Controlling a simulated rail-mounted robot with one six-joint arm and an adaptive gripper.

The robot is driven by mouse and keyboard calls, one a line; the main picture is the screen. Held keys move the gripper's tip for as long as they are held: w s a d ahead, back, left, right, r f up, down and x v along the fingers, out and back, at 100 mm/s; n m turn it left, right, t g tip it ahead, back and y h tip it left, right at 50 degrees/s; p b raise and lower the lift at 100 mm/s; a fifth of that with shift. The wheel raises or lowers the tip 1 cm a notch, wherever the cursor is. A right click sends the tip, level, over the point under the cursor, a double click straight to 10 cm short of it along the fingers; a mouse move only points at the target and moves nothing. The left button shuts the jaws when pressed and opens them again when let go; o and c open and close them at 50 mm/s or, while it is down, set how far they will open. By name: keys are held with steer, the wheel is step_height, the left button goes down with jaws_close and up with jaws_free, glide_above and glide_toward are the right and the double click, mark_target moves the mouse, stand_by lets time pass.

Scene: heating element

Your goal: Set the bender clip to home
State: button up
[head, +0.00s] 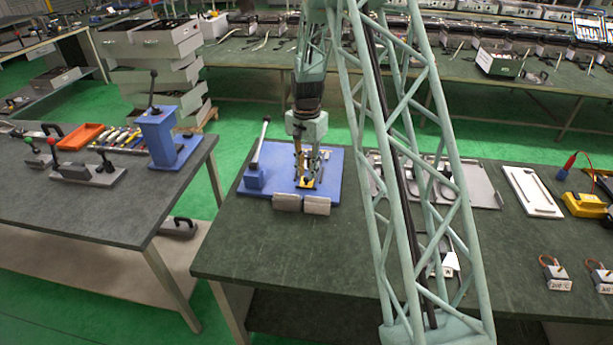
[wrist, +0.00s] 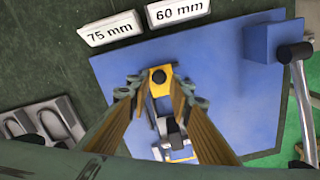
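The bender is a blue plate (head: 328,170) lying on the green-topped table; it also shows in the wrist view (wrist: 215,75). On it is a yellow piece with a black round spot (wrist: 160,80). A grey metal part (wrist: 172,130) and a yellow-edged block (wrist: 180,152) lie in line with it. I cannot tell for sure which of these is the clip. My gripper (head: 309,178) points down over the plate. In the wrist view its fingers (wrist: 158,88) stand apart on either side of the yellow piece, with no clear contact. The fingers hide part of the mechanism.
A lever (head: 260,142) rises from a blue block at the plate's left. Two grey blocks (head: 301,204), marked 75 mm and 60 mm in the wrist view (wrist: 145,24), lie at its front edge. A grey tray (head: 480,185) is right of the plate. The table's front left is clear.

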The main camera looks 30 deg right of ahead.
step_height(320, 180, up, 9)
stand_by(0.5)
stand_by(0.3)
step_height(320, 180, up, 15)
steer(key=n+t+b, duration=0.1)
steer(key=n, duration=0.2)
glide_above(306, 178)
steer(key=s+a, duration=0.8)
steer(key=s+a+r+n+t+b, duration=0.1)
steer(key=s+a+r+n, duration=0.1)
steer(key=s+a+r, duration=0.3)
steer(key=s+a+r+n+b, duration=0.15)
steer(key=s+r, duration=0.25)
steer(key=s, duration=0.4)
steer(key=s+a+r+n+t, duration=0.1)
steer(key=s+a, duration=0.3)
steer(key=s, duration=1)
steer(key=s+a+r+n+t+b, duration=0.1)
steer(key=s+a+n, duration=0.3)
steer(key=s, duration=1.1)
steer(key=shift+s+a+n, duration=0.15)
steer(key=shift+a+n, duration=0.2)
steer(key=shift+a, duration=0.4)
